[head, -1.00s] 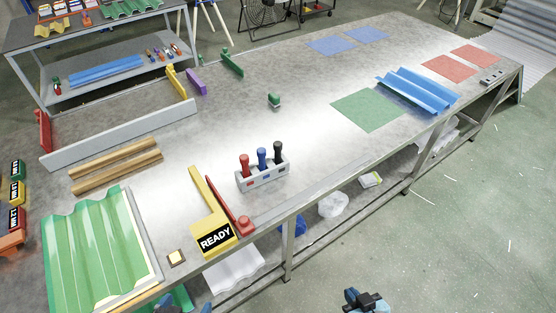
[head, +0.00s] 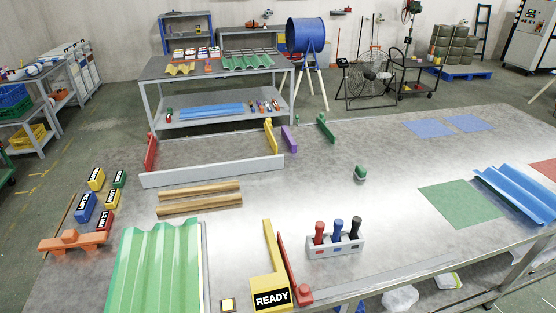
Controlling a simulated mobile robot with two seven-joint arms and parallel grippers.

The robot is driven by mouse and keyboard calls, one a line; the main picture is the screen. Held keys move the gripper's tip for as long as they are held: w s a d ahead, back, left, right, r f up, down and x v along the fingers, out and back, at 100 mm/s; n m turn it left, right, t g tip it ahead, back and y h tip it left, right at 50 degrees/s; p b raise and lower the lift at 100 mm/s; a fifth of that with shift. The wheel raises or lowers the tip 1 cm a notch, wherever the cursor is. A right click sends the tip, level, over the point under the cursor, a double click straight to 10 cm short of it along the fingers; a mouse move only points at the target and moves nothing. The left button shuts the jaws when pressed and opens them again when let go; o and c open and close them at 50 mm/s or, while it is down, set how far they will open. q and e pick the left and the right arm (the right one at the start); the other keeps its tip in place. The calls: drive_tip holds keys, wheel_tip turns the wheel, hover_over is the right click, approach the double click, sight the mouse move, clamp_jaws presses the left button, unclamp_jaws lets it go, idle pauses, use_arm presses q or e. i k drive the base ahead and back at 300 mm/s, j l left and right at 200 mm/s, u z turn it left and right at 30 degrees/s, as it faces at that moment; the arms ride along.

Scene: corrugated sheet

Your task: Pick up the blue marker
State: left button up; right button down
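The blue marker (head: 337,231) stands upright in a grey holder (head: 322,249) near the front edge of the workbench. It sits between a red marker (head: 319,232) on its left and a black marker (head: 355,228) on its right. Their lower ends are hidden in the holder. Neither of my grippers shows in the head view now.
A yellow stand marked READY (head: 271,297) and a red piece (head: 303,292) are left of the holder. A green corrugated sheet (head: 160,265) lies at front left, a blue one (head: 520,192) at right.

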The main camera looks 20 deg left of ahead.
sight(338, 224)
drive_tip(key=k+u, duration=0.1)
drive_tip(key=u, duration=1.35)
drive_tip(key=z, duration=1.45)
drive_tip(key=u, duration=0.6)
drive_tip(key=l+u, duration=0.25)
drive_tip(key=u, duration=0.2)
drive_tip(key=l+u, duration=0.25)
drive_tip(key=u, duration=0.2)
drive_tip(key=l+u, duration=0.25)
drive_tip(key=u, duration=0.2)
drive_tip(key=k+l+u, duration=0.2)
drive_tip(key=l, duration=0.15)
drive_tip(key=l+u, duration=0.2)
drive_tip(key=l, duration=0.15)
drive_tip(key=k+l+u, duration=0.2)
drive_tip(key=l, duration=0.1)
